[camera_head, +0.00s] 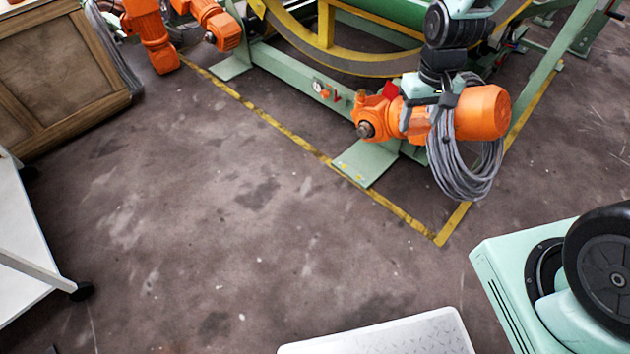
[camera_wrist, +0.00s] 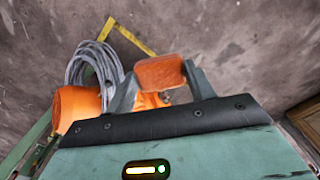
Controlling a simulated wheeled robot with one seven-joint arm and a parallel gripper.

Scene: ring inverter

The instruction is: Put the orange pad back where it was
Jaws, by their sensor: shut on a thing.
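The orange pad (camera_wrist: 160,72) is a small flat block with rounded corners and a mottled face. In the wrist view my gripper (camera_wrist: 161,78) is shut on it, with one grey finger on each side. In the head view my gripper (camera_head: 421,119) is in front of the orange motor (camera_head: 483,112) on the green machine frame. The pad is hard to tell from the motor there, as both are orange. The pad's exact resting place cannot be told.
A grey cable coil (camera_head: 465,170) hangs by the motor; it also shows in the wrist view (camera_wrist: 92,62). A yellow floor line (camera_head: 290,135) borders the machine. A wooden crate (camera_head: 65,75) stands at left. The middle floor is clear.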

